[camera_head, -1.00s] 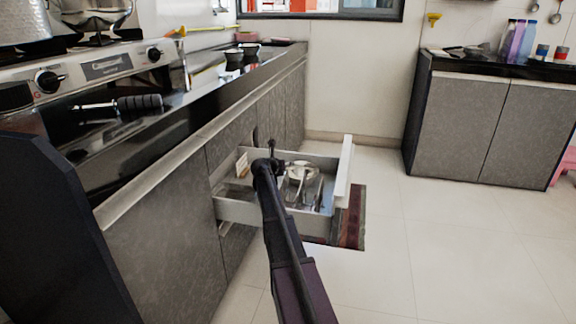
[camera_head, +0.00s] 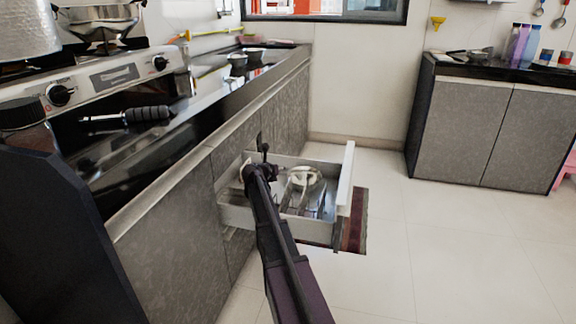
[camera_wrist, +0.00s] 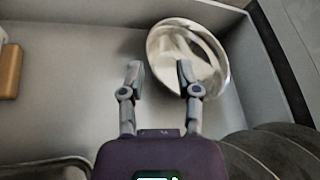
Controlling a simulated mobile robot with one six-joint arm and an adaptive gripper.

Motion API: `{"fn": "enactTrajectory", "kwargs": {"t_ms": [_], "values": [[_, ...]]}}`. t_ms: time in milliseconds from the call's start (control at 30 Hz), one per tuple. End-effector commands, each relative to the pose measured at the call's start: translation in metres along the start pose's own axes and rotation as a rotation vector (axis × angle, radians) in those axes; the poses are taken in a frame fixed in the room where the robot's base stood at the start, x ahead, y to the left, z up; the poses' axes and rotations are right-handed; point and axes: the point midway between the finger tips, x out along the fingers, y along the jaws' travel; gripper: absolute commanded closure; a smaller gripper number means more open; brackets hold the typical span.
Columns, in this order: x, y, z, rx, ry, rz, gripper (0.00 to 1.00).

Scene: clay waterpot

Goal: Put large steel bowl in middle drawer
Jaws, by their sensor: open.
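A shiny steel bowl (camera_head: 306,177) is in the open grey drawer (camera_head: 237,218) under the counter. In the wrist view the bowl (camera_wrist: 213,84) stands on the drawer floor against the wall, above and right of centre, its inside facing the camera. My gripper (camera_wrist: 160,72) is open and empty. Its right finger overlaps the bowl's left part; I cannot tell if they touch. The left finger is in front of bare drawer floor. In the head view my gripper (camera_head: 262,152) is over the drawer's left part. Another wide steel bowl (camera_head: 102,20) is on the stove.
The counter (camera_head: 225,115) runs along the drawer's left side. A pan handle (camera_head: 145,114) lies by the stove. Long metal items (camera_head: 300,200) are in the drawer. A tan block (camera_wrist: 11,70) is at the wrist view's left. Open floor (camera_head: 440,240) is on the right.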

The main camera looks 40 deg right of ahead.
Motion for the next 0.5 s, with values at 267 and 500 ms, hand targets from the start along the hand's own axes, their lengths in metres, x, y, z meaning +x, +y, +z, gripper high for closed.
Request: {"fn": "enactTrajectory", "kwargs": {"t_ms": [267, 500], "values": [[-0.038, -0.001, 0.001, 0.000, 0.000, 0.001, 0.57], [-0.047, 0.000, 0.000, 0.000, 0.000, 0.000, 0.57]]}}
